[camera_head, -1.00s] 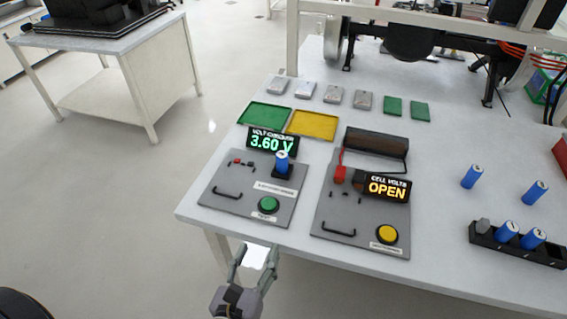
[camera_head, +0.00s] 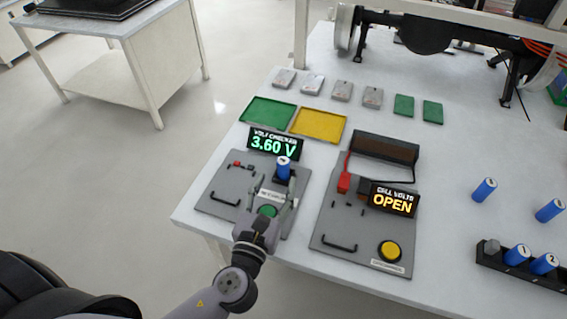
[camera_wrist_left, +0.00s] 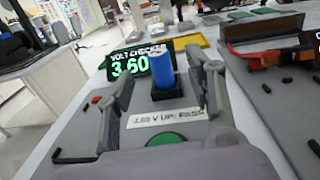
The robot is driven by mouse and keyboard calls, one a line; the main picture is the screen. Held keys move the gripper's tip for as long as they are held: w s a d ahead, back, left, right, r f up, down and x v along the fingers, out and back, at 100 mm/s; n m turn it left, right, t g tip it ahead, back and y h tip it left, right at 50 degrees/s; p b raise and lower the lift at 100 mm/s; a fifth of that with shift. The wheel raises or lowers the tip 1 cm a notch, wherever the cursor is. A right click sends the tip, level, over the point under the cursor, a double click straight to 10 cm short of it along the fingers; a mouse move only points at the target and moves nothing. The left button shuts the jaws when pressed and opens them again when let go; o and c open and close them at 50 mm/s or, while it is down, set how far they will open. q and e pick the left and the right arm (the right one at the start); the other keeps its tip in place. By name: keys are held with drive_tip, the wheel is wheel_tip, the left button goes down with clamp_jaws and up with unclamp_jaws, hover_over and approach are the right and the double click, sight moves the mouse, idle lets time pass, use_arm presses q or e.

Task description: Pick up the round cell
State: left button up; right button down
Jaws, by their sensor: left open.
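The round cell, a blue cylinder (camera_head: 283,168) with a pale top, stands upright in a small black holder on the grey volt checker (camera_head: 222,192). It also shows in the left wrist view (camera_wrist_left: 162,70). The checker's display (camera_head: 274,144) reads 3.60 V in green. My left gripper (camera_head: 280,187) is open over the checker, low above its green button (camera_head: 267,212). In the left wrist view its two fingers reach forward on either side of the cell; I see no contact. My right gripper is not in view.
A second grey tester (camera_head: 331,226) with a display (camera_head: 394,199) reading OPEN stands to the right. Green (camera_head: 251,121) and yellow (camera_head: 302,135) trays lie behind.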

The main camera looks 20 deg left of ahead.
sight(281, 166)
use_arm(q)
drive_tip(key=shift+w, duration=1.4)
drive_tip(key=shift+w+p, duration=0.3)
drive_tip(key=w, duration=0.3)
drive_tip(key=shift+w+a+f+p, duration=0.1)
drive_tip(key=shift+w+a+p, duration=0.15)
drive_tip(key=shift+w+p, duration=0.15)
drive_tip(key=shift+w+f, duration=0.1)
drive_tip(key=shift+w, duration=0.35)
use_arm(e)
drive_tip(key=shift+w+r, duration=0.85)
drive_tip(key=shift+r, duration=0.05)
use_arm(q)
drive_tip(key=shift+c, duration=0.5)
